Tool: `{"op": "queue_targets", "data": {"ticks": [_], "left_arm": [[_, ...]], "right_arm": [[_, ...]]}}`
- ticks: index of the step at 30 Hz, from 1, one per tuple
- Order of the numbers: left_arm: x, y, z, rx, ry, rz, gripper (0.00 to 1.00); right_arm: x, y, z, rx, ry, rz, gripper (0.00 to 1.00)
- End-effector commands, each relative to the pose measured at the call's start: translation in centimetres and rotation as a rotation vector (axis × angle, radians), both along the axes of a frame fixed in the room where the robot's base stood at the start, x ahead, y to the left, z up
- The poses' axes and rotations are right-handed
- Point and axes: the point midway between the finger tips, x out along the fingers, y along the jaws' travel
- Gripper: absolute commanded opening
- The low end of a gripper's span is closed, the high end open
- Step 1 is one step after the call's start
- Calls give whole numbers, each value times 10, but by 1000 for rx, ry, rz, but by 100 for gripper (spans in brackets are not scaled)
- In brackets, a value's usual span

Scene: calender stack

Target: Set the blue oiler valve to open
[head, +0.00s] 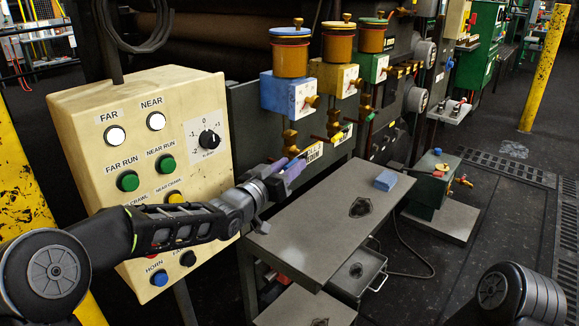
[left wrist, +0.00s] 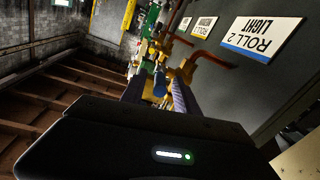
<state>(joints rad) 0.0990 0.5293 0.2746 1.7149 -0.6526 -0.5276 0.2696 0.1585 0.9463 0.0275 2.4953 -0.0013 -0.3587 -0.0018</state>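The blue oiler (head: 288,97) has a blue block under an amber reservoir with a blue lid. Brass fittings run down from it. My left gripper (head: 292,165) is at the lower end of these fittings and hides most of the valve there. In the left wrist view its two fingers (left wrist: 158,95) stand apart, with a blue handle part (left wrist: 160,84) between or just beyond them. I cannot tell whether they touch it. The valve's setting is not clear. A label reading ROLL 2 LIGHT with a blue stripe (left wrist: 262,38) is beside it. My right gripper is not in view.
Yellow (head: 339,80) and green (head: 374,68) oilers stand close to the right, with valves below. A cream control panel (head: 75,150) is at the left. A grey bench (head: 315,225) with a blue block (head: 385,180) lies below the gripper.

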Motion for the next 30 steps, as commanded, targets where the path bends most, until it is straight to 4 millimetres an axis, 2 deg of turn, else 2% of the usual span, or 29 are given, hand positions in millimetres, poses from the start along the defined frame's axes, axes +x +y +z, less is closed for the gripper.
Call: {"op": "queue_targets", "data": {"ticks": [8, 21, 30], "left_arm": [[2, -1, 0, 0, 0, 0, 37], [1, -1, 0, 0, 0, 0, 1], [1, -1, 0, 0, 0, 0, 0]], "right_arm": [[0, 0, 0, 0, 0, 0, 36], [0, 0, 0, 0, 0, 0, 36], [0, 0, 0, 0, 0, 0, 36]]}}
